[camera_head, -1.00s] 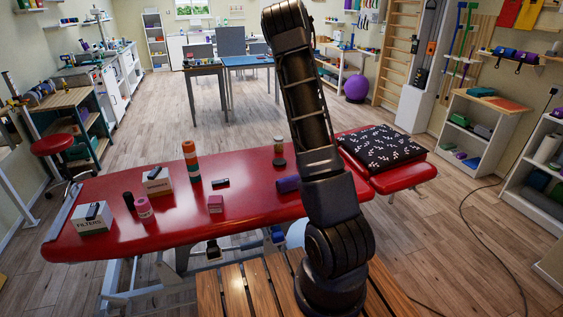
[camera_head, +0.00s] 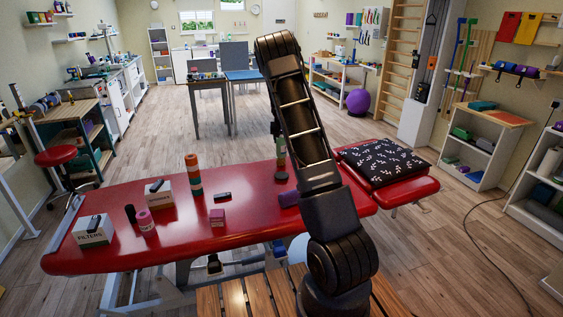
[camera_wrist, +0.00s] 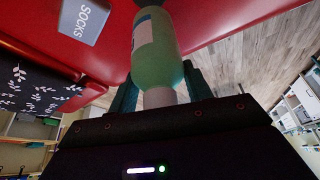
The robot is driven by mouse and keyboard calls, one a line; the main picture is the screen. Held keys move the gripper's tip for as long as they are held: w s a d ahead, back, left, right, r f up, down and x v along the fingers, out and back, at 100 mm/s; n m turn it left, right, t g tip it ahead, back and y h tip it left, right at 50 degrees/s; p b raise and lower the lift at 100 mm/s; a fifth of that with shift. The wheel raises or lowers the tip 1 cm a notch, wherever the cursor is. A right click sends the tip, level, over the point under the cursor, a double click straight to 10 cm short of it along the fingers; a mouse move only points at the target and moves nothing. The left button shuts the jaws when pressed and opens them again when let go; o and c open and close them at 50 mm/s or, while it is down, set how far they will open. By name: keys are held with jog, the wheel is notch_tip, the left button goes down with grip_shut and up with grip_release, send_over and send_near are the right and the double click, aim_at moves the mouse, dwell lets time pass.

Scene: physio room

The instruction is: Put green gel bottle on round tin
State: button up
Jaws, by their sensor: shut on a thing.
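The green gel bottle (camera_wrist: 155,48) is pale green with a pale label and a whitish neck. My gripper (camera_wrist: 160,100) is shut on it at the neck end, with its base pointing away from the wrist. In the head view the bottle (camera_head: 281,146) is upright over the red couch, below the dark gripper (camera_head: 276,129). A small dark round thing (camera_head: 281,176), possibly the round tin, is beneath it on the couch. I cannot tell whether the bottle touches it.
In the wrist view a box marked SOCKS (camera_wrist: 84,20) is near the bottle.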

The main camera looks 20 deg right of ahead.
notch_tip(320, 180, down, 12)
dwell(0.6)
jog(key=o, duration=1.2)
jog(key=shift+f, duration=0.1)
jog(key=shift+c, duration=0.2)
